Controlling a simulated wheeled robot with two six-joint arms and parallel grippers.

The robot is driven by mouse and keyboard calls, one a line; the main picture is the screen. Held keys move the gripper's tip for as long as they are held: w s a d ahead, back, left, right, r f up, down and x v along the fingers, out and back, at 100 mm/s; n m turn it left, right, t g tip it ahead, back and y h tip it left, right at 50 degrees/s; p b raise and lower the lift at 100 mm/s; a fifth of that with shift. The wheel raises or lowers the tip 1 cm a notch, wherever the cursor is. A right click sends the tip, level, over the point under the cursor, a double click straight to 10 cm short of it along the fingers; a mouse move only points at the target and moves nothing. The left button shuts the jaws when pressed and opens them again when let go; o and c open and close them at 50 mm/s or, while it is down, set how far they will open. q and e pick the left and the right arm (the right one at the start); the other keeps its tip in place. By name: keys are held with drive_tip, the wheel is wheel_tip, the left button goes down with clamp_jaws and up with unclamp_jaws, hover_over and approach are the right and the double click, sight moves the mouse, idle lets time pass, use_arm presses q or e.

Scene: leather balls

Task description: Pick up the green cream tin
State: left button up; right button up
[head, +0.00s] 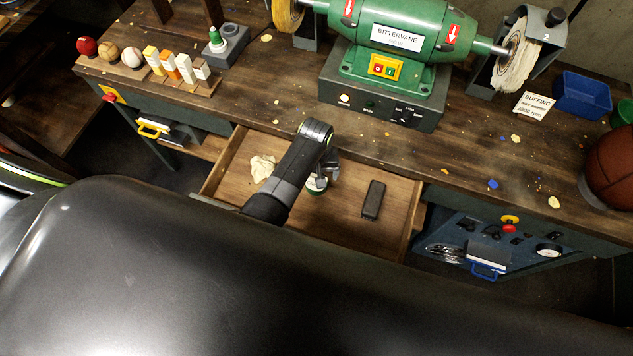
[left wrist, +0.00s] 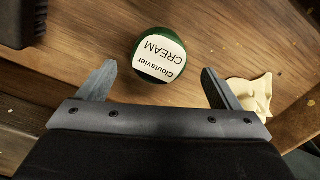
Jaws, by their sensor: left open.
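The green cream tin (left wrist: 160,56) with a white label reading "Cloutavier CREAM" lies on the wooden floor of the open drawer (head: 345,215). In the left wrist view it is just beyond and between the fingertips, not touching them. In the head view the tin (head: 316,187) is mostly hidden by my left gripper (head: 325,180), which reaches down into the drawer. My left gripper also shows in the left wrist view (left wrist: 157,75), with its fingers spread wide and nothing between them. My right gripper is in neither view.
A crumpled cream cloth (head: 262,168) lies in the drawer left of the tin, near one finger. A dark block (head: 374,200) lies to the right. The workbench (head: 270,80) overhangs the drawer's back, with a green buffing machine (head: 400,40) on it.

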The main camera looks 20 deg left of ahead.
sight(311, 187)
use_arm(q)
drive_tip(key=shift+s+d+f, duration=0.1)
drive_tip(key=shift+f, duration=2.05)
drive_tip(key=c, duration=1.1)
